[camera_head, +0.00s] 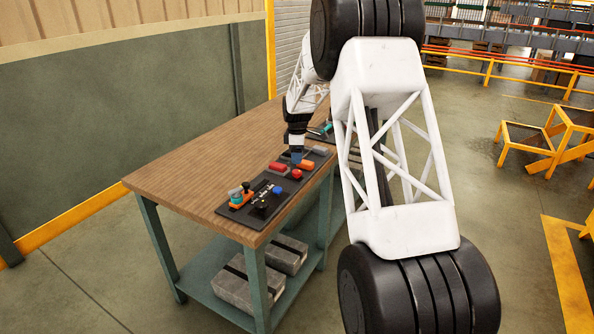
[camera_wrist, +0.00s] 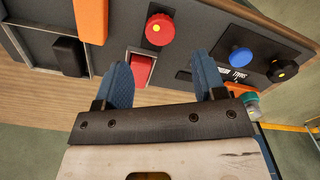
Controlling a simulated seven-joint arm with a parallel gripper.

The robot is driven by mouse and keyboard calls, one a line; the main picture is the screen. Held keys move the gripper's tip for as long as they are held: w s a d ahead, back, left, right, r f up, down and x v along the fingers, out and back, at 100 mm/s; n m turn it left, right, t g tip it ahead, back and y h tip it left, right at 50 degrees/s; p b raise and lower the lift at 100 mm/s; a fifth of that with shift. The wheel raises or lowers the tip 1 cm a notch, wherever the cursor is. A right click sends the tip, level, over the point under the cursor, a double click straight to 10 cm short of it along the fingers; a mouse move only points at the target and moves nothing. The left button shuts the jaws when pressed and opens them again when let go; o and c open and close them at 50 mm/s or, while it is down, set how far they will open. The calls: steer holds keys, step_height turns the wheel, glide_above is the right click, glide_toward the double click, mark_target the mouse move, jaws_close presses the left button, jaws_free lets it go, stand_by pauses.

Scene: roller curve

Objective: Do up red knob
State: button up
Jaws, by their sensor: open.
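The red knob (camera_wrist: 160,29), round with a yellow centre dot, is on the dark panel (camera_wrist: 120,52) in the wrist view. It also shows in the head view (camera_head: 297,174). My gripper (camera_wrist: 160,63) has two blue fingers, spread apart and empty. In the wrist view the knob lies just beyond the fingertips, roughly midway between them, with no finger seen closed on it. In the head view my gripper (camera_head: 296,158) is over the panel beside the red knob. Whether a fingertip touches the panel cannot be told.
A red rocker-like part (camera_wrist: 139,70) shows between the fingers. An orange handle (camera_wrist: 91,20) is left of the knob; a blue knob (camera_wrist: 240,56) and a black knob (camera_wrist: 283,70) are to the right. The wooden tabletop (camera_head: 195,165) is bare left of the panel.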

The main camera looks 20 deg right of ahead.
mark_target(297, 171)
steer(key=shift+f, duration=3.4)
steer(key=c, duration=0.9)
